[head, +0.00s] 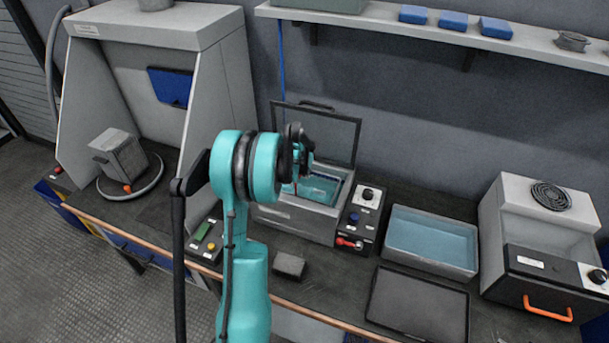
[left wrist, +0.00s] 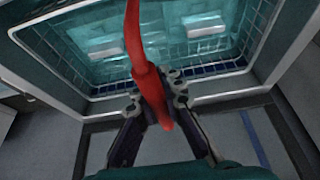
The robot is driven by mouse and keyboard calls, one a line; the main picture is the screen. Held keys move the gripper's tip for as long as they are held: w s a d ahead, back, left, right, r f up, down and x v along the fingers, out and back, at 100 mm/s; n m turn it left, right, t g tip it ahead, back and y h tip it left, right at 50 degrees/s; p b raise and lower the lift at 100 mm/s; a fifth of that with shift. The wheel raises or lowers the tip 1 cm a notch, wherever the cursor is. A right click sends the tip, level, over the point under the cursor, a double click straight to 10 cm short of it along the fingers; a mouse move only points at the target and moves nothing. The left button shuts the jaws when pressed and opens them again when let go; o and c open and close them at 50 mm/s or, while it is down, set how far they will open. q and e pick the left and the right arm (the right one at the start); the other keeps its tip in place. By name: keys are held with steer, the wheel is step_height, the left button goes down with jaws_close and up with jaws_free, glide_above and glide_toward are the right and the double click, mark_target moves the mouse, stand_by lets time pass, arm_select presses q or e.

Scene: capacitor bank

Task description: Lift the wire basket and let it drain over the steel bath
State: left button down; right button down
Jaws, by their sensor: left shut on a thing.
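The steel bath (head: 290,216) stands on the bench with its lid (head: 322,128) raised and teal liquid inside. In the left wrist view the wire basket (left wrist: 205,72) lies within the bath walls, with several pale blocks in the teal liquid. A red handle (left wrist: 143,72) rises over the basket's near side. My left gripper (left wrist: 156,98) is shut on this handle, its fingers on either side of it. In the head view my left gripper (head: 300,158) is over the bath, partly hidden by my teal wrist. My right gripper is not in view.
A control box (head: 361,215) with a red lever adjoins the bath. Right of it are a second tray of liquid (head: 431,241), a dark flat tray (head: 417,304) and a grey machine with an orange handle (head: 547,309). A dark block (head: 289,264) lies in front of the bath.

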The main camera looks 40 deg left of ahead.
arm_select(q)
steer(key=shift+r+p, duration=3)
steer(key=shift+r, duration=2.05)
